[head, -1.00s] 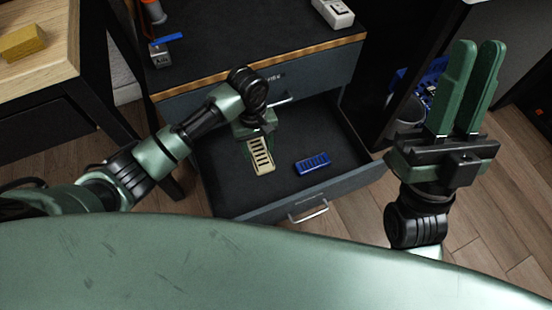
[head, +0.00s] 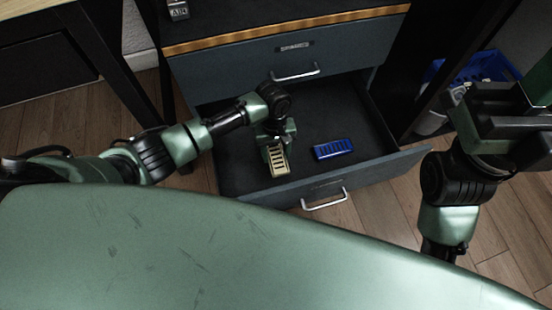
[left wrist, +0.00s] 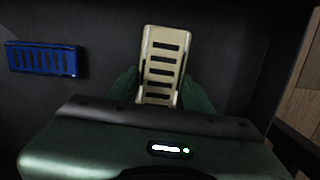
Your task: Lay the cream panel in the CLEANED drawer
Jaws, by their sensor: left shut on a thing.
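The cream panel (head: 278,162), slotted like a small grille, is held by my left gripper (head: 275,142) inside the open lower drawer (head: 390,170). In the left wrist view the cream panel (left wrist: 162,55) stands out beyond the fingers of my left gripper (left wrist: 158,92), which are shut on its near end. I cannot tell whether the panel touches the drawer floor. The drawer's front label is too small to read. My right gripper (head: 540,85) is at the right edge, outside the drawer, its fingers mostly cut off.
A blue slotted panel (head: 333,149) lies on the drawer floor, right of the cream one; it shows at left in the left wrist view (left wrist: 42,59). A closed upper drawer (head: 290,55) sits above. A blue basket (head: 485,72) stands at right. Drawer floor around the blue panel is clear.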

